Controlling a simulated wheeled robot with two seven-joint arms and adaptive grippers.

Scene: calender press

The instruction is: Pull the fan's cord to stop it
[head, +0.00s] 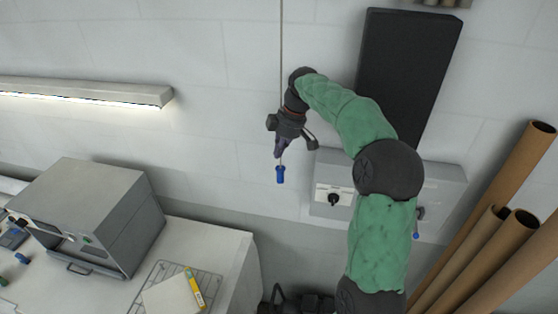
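The pull cord (282,60) hangs straight down from the top edge in front of the white wall. A blue handle (280,174) is at its lower end. My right gripper (280,153) is at the cord just above the blue handle, pointing down. Its fingertips are together with the cord running between them, and they look shut on it. The fan itself is out of view above. My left gripper is not in view.
A grey control box (330,180) with a black knob is on the wall behind my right arm. A black panel (410,70) is above it. Brown cardboard tubes (500,220) lean at the right. A grey machine (95,215) stands on the white table (215,250) at the left.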

